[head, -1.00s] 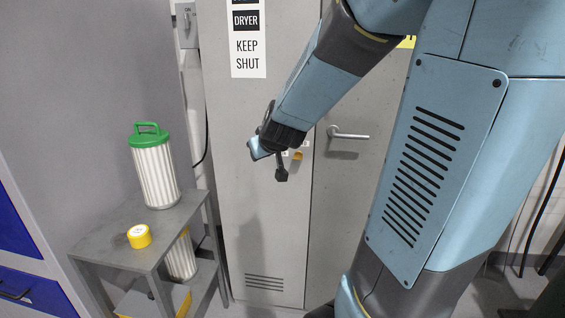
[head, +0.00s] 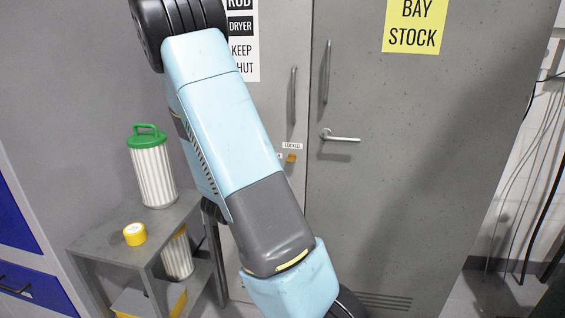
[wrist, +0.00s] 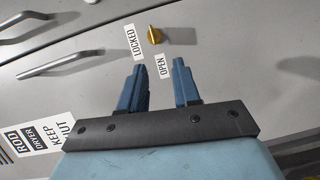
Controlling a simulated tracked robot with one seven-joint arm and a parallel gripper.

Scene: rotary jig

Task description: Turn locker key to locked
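The locker key (wrist: 155,35) is a small gold knob on the grey locker door, just beyond my fingertips in the wrist view. The LOCKED label (wrist: 134,41) is left of it and the OPEN label (wrist: 162,66) below it. The key's long side seems to run toward OPEN, but it is small. My gripper (wrist: 159,70) is open and empty, its two blue fingers apart and not touching the key. In the head view the key (head: 290,158) shows beside my arm, under the LOCKED label (head: 292,146); my fingers are hidden there.
A door lever (head: 340,136) and long pull handles (head: 327,72) stick out near the key. A grey side table (head: 105,245) at left holds a green-topped filter (head: 153,170) and a yellow-sided roll (head: 134,234). The floor at right holds cables.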

